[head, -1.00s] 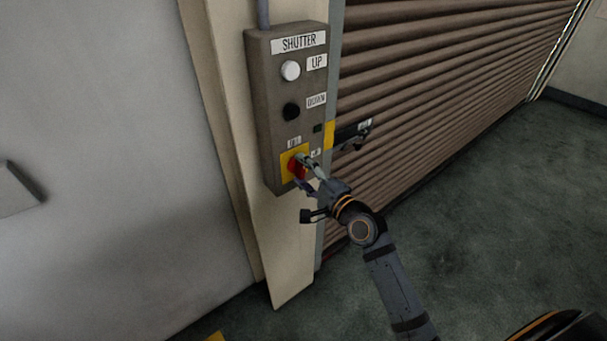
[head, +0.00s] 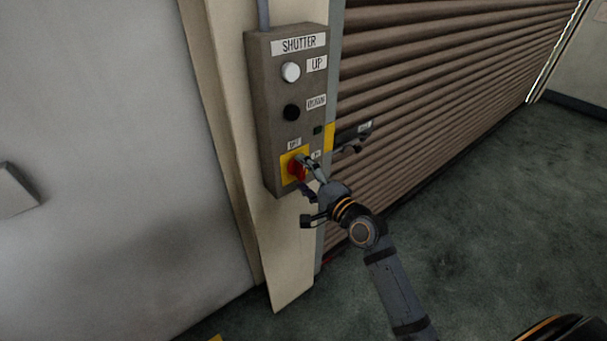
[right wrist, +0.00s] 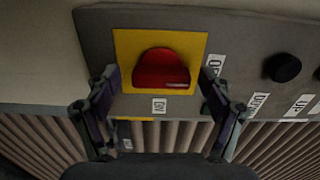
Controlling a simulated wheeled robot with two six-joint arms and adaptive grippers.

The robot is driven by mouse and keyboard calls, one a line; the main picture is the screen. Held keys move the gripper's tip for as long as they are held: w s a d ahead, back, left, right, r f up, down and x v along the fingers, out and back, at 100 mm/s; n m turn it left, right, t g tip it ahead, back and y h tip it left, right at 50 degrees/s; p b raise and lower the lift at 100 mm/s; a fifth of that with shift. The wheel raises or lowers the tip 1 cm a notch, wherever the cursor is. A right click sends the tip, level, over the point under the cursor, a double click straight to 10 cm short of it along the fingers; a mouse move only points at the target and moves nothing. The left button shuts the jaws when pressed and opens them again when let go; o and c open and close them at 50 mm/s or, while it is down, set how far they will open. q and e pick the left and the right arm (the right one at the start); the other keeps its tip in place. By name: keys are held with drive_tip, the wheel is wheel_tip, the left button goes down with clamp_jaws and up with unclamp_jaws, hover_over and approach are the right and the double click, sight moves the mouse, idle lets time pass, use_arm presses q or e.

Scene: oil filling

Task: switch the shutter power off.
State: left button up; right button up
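The red rotary switch (head: 296,170) sits on a yellow plate (head: 285,160) low on the grey shutter control box (head: 268,125). In the right wrist view the red knob (right wrist: 162,69) lies lengthwise across the picture, with an OFF label (right wrist: 216,65) to its right and an ON label (right wrist: 159,105) below it. My right gripper (head: 304,174) is at the switch. In the right wrist view its fingers (right wrist: 160,88) stand apart on either side of the knob, with visible gaps, and hold nothing. My left gripper is out of view.
A white UP button (head: 291,71) and a black DOWN button (head: 291,112) are above the switch. The ribbed shutter (head: 440,75) lies right of the box and looks lowered. A pale wall (head: 110,150) is at left; the floor (head: 480,210) is clear at right.

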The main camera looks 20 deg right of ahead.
drive_tip(key=v, duration=0.7)
drive_tip(key=shift+s, duration=0.2)
drive_tip(key=shift+r, duration=0.1)
